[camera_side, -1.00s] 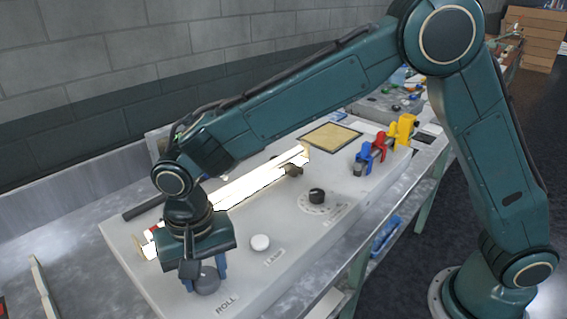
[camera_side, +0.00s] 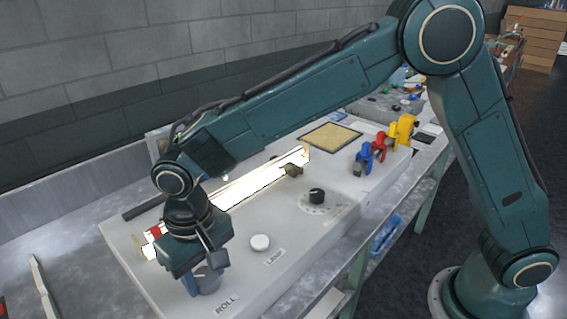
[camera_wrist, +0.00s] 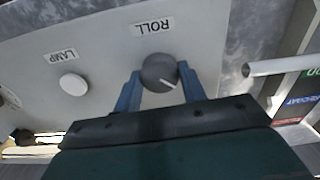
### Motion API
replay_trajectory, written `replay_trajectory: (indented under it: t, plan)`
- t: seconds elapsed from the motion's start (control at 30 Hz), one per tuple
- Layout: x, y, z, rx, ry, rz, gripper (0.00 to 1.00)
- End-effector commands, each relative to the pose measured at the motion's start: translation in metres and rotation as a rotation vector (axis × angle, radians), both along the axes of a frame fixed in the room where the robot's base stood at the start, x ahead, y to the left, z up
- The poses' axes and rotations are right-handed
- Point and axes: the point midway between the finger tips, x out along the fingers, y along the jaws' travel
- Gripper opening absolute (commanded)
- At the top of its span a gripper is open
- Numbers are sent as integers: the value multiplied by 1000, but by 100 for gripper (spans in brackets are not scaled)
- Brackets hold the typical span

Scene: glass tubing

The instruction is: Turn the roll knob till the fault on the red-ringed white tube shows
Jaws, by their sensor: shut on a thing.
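In the side view my gripper (camera_side: 203,280) is at the knob (camera_side: 207,281) near the panel's front left corner. The white tube (camera_side: 250,185) lies glowing along the lit trough behind. Its red ring (camera_side: 154,231) shows at the left end, just behind my gripper. I cannot make out a fault on the tube.
A white lamp button (camera_side: 260,242) and a black dial knob (camera_side: 317,195) stand on the panel to the right. Blue, red and yellow clamps (camera_side: 382,147) and a tan mat (camera_side: 331,137) are at the far end. In the wrist view a pale rod (camera_wrist: 282,66) lies off the panel.

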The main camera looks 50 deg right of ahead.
Motion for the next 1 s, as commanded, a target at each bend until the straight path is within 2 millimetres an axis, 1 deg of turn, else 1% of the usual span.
replay_trajectory:
  t: [0.03, 0.07, 0.1, 0.17, 0.47, 0.67, 0.77, 0.87, 1.0]
  plan:
    - [0, 0, 0, 1, -1, -1, 18]
    - [0, 0, 0, 1, -1, -1, 45]
    - [0, 0, 0, 1, -1, -2, 53]
    - [0, 0, 0, 1, -1, -2, 63]
    - [0, 0, 1, 0, -1, -2, 63]
    - [1, 0, 8, 1, -2, -2, 63]
    - [0, 0, 16, 1, -2, -2, 63]
    - [1, 0, 29, 2, -4, -2, 63]
    - [1, 1, 50, 3, -5, -2, 63]
